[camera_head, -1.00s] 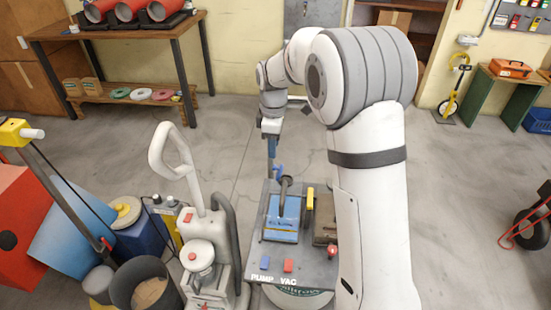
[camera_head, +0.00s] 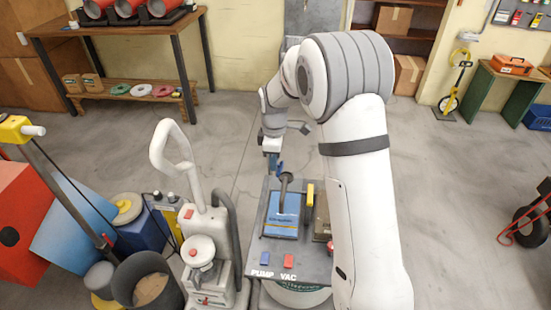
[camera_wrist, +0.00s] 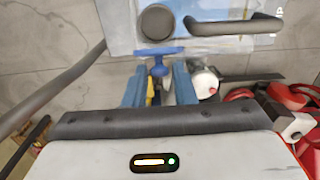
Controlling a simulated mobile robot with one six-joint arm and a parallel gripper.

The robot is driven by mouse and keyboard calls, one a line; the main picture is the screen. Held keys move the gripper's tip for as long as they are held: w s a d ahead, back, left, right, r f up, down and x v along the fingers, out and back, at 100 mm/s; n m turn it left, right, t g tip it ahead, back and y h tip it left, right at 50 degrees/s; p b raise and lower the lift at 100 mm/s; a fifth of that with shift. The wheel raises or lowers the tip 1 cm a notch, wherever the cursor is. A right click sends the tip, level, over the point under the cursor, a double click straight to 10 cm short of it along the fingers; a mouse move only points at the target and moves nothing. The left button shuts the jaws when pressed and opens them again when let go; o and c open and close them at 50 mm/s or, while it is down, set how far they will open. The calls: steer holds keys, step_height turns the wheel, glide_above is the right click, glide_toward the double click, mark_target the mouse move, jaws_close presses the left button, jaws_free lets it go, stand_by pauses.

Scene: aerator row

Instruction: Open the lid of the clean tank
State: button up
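The clean tank is not named by any label I can read; the blue lid (camera_head: 282,222) on the machine's deck appears to be its lid, lying flat. In the wrist view a pale blue surface (camera_wrist: 110,35) with a round grey cap (camera_wrist: 156,22) lies ahead. A blue T-shaped tab (camera_wrist: 158,53) projects from its near edge. My gripper (camera_wrist: 158,78) is open, with its blue fingers on either side of the tab's stem; contact cannot be told. In the head view my gripper (camera_head: 272,158) is at the far edge of the deck.
A yellow handle (camera_head: 309,195) and a brown lid (camera_head: 321,217) sit right of the blue lid. A dark pipe (camera_head: 285,188) rises at its far end. A white upright machine (camera_head: 199,230) stands close on the left. Floor behind the deck is clear.

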jaws_close()
steer(key=shift+d, duration=0.1)
steer(key=shift+a+h+p, duration=0.5)
steer(key=shift+a+h, duration=0.05)
steer(key=shift+h, duration=0.05)
steer(key=shift+w+a+f+g+h+p, duration=0.1)
steer(key=shift+a+f+g+h+p, duration=0.15)
steer(key=shift+a+h, duration=0.4)
steer(key=shift+w+a+f+g+h+p, duration=0.2)
steer(key=shift+h+p, duration=0.2)
steer(key=shift+h, duration=0.55)
steer(key=shift+w+a+f+g+h+p, duration=0.15)
steer(key=shift+a+f+h+p, duration=0.25)
steer(key=shift+h, duration=0.4)
steer(key=shift+s+r, duration=0.1)
steer(key=shift+r, duration=0.05)
steer(key=shift+o, duration=1.8)
jaws_free()
